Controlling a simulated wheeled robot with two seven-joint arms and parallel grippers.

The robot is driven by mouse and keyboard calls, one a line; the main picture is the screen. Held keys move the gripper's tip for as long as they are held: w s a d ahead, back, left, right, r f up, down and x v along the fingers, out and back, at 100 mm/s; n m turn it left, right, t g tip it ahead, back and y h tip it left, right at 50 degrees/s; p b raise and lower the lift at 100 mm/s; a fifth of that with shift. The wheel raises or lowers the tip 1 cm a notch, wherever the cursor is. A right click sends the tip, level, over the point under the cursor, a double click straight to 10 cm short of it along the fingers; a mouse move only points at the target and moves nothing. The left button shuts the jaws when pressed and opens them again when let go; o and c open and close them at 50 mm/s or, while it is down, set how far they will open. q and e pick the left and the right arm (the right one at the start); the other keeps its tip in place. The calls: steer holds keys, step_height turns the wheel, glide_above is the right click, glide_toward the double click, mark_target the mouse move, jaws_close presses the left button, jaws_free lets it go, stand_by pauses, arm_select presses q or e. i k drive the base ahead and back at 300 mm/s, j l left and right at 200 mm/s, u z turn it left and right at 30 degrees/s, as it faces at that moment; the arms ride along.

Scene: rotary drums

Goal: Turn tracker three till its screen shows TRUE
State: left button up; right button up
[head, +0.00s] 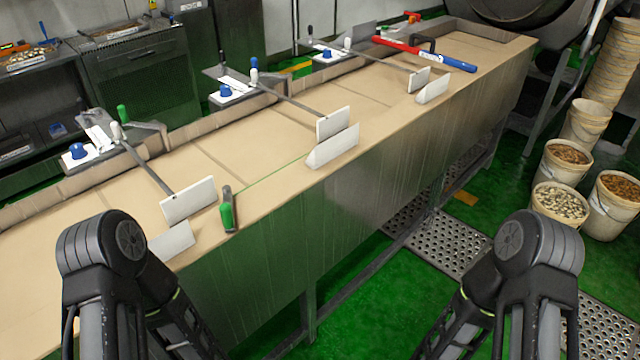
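Three similar stations stand along the tan-topped bench, each with a blue knob on a white base: near left (78,151), middle (226,91) and far (327,54). A dark rod runs from each toward a white plate at the bench's front: near (188,201), middle (333,123) and far (419,79). Beside each plate is a white wedge-shaped piece: near (172,241), middle (332,149) and far (433,90). I cannot tell which is tracker three, and I can read no screen text. Both my arms bend at the bottom corners; neither gripper is in view.
A green-handled tool (226,214) lies on the bench's front edge. A red and blue tool (425,53) lies at the far end. Filled buckets (559,205) stand on the green floor at right. Perforated metal plates (440,243) lie on the floor in front of the bench.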

mark_target(77, 151)
steer(key=u, duration=1.35)
